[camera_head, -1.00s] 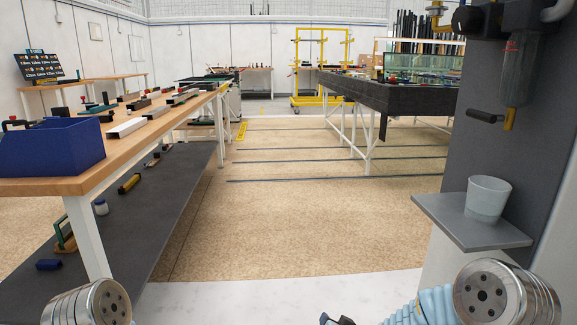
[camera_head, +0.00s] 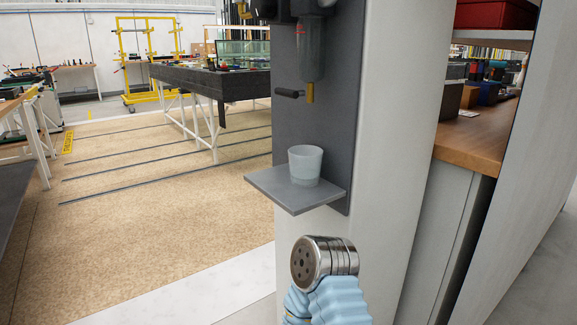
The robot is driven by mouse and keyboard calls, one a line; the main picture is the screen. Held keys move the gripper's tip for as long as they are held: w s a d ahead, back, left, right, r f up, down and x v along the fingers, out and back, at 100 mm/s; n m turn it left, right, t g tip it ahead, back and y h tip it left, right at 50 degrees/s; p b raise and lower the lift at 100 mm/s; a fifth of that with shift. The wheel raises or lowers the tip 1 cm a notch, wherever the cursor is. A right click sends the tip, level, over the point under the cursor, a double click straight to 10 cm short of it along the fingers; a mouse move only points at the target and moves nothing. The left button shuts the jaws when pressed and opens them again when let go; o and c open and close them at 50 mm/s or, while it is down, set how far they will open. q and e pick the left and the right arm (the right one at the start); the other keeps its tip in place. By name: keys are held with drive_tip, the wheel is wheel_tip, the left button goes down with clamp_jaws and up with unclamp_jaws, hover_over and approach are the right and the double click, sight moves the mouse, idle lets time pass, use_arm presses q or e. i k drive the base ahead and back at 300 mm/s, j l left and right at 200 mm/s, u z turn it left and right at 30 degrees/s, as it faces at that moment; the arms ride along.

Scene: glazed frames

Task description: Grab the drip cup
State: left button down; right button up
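The drip cup (camera_head: 305,165) is a pale, translucent grey cup. It stands upright on a small grey shelf (camera_head: 290,198) fixed to a dark grey panel. Above it hang a clear filter bowl with a brass-coloured outlet (camera_head: 310,92) and a black handle (camera_head: 289,93). A metal joint and light blue sleeve of my arm show below the shelf, apart from the cup. Neither gripper shows in the view.
A white post (camera_head: 390,150) stands right of the panel, with a wooden counter (camera_head: 480,130) beyond it. A black-topped table (camera_head: 215,85) and a yellow frame (camera_head: 150,60) stand at the back left. Open tan floor (camera_head: 170,210) lies left of the shelf.

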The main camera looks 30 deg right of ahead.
sight(305, 160)
drive_tip(key=z, duration=0.4)
drive_tip(key=j+z, duration=0.1)
drive_tip(key=z, duration=0.25)
drive_tip(key=k+z, duration=0.1)
drive_tip(key=z, duration=0.3)
drive_tip(key=j+z, duration=0.1)
drive_tip(key=z, duration=0.25)
drive_tip(key=i+l+z, duration=0.1)
drive_tip(key=l, duration=0.25)
